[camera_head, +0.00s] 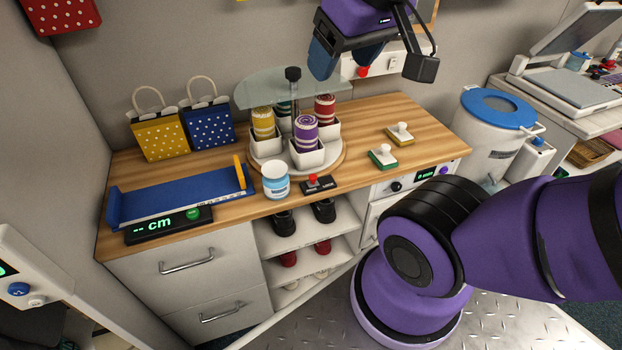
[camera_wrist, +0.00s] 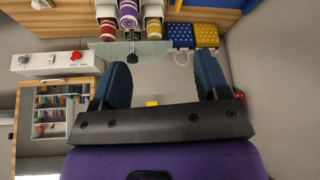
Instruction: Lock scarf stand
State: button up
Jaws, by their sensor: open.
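The scarf stand (camera_head: 335,162) is a round turntable with white cups holding rolled scarves in yellow, green, red and purple. A central post with a black knob (camera_head: 293,74) rises through a clear glass plate (camera_head: 262,88). A small black base with a red-topped lever (camera_head: 313,181) sits at the counter's front edge, before the stand. My gripper (camera_head: 345,62) is above and right of the stand, open and empty. In the wrist view its blue fingers (camera_wrist: 160,85) are spread apart, and the purple scarf (camera_wrist: 128,14) and the black knob (camera_wrist: 132,58) show beyond them.
A white jar (camera_head: 275,182) stands beside the lever. A blue measuring tray (camera_head: 180,197) and two dotted bags (camera_head: 160,138) are at the left. Two small handled blocks (camera_head: 399,133) lie at the right. A wall box with a red knob (camera_head: 364,71) is behind my gripper.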

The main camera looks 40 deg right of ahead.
jog(key=shift+w+f, duration=0.1)
jog(key=shift+w, duration=0.15)
jog(key=c, duration=0.3)
jog(key=w, duration=0.1)
jog(key=w+f+n, duration=0.1)
jog(key=w+g, duration=0.1)
jog(key=shift+w+d+f+h, duration=0.2)
jog(key=shift+d+f+h, duration=0.1)
jog(key=shift+d+h, duration=0.1)
grip_shut()
jog(key=w+d+f+n+g, duration=0.1)
jog(key=w+f+n, duration=0.3)
jog(key=f, duration=0.5)
jog(key=w+d+f+n+g+h, duration=0.1)
jog(key=w+f+n+g, duration=0.1)
jog(key=w+f+n, duration=0.2)
jog(key=w+d+f+n+g+h, duration=0.1)
jog(key=w+f+n, duration=0.3)
jog(key=w+f, duration=0.4)
notch_tip(320, 180, down, 6)
jog(key=shift+w+f+g, duration=0.25)
jog(key=shift+w+g, duration=0.15)
jog(key=shift+g, duration=0.4)
